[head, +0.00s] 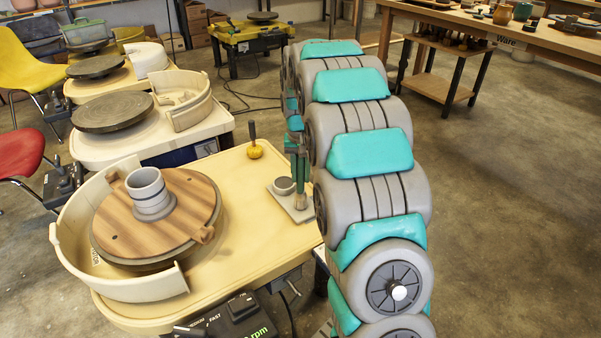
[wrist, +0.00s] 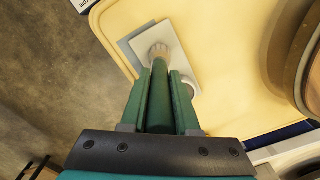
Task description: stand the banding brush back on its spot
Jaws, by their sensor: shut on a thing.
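The banding brush has a green handle (wrist: 161,95) and a pale lower end (wrist: 160,52) in the wrist view. My gripper (wrist: 162,100) is shut on the handle, one green finger on each side. In the head view, my gripper (head: 297,150) is at the right edge of the cream wheel table, with the brush (head: 300,198) pointing down below it. The brush's lower end is over a pale rectangular plate (head: 292,212). I cannot tell whether it touches the plate. The plate (wrist: 178,42) also shows in the wrist view, with a blue-grey strip along its left side.
A small grey cup (head: 284,186) stands on the plate, close left of the brush. A yellow tool with a dark upright handle (head: 254,149) stands farther back. The wheel with a wooden bat (head: 180,215) and grey cylinder (head: 147,188) is left. The table's front middle is clear.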

